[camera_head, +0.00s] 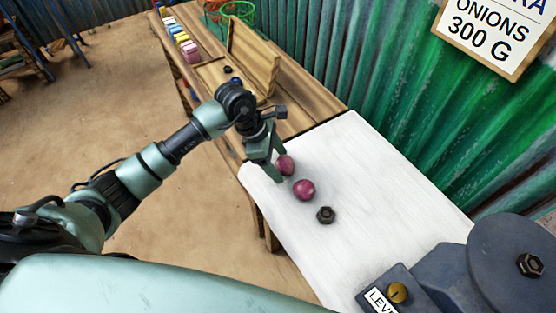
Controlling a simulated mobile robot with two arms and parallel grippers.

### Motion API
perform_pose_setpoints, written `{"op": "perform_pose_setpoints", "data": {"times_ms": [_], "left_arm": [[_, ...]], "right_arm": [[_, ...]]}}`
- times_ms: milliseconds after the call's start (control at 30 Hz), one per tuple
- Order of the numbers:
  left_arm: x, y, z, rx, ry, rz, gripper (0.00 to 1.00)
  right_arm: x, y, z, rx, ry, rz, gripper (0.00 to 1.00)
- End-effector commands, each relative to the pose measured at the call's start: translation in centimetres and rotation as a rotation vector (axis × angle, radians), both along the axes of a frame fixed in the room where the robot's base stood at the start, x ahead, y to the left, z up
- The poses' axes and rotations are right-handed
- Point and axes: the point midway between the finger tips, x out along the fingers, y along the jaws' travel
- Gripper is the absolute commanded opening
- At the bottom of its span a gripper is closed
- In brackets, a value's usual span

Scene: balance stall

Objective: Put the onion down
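Two round purple-red onions are in view near the white cloth (375,185). The farther onion (287,166) is between the fingertips of my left gripper (281,166), which looks shut on it. A finger covers part of its left side, and I cannot tell whether it touches the cloth. The nearer onion (304,190) lies on the cloth, just in front of the gripper and apart from it. My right gripper is not in view.
A dark hex nut (326,215) lies on the cloth near the onions. A dark blue-grey device (440,275) with a brass knob stands at the lower right. A wooden board (252,60) stands farther back on the table. A sign (490,38) hangs on the green corrugated wall.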

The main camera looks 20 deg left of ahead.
Motion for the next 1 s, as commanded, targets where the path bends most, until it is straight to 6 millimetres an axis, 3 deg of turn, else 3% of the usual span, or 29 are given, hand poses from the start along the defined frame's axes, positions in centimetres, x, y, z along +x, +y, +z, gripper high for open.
{"op": "perform_pose_setpoints", "data": {"times_ms": [367,800,1000], "left_arm": [[0.0,0.2,0.7,0.000,-0.002,0.001,0.69],[-1.1,3.4,8.7,0.003,-0.004,0.000,0.69],[-1.5,4.2,10.9,0.001,-0.002,0.000,0.69]], "right_arm": [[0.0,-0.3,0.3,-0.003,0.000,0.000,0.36],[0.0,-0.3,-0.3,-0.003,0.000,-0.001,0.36],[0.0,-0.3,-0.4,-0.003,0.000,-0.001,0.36]]}}
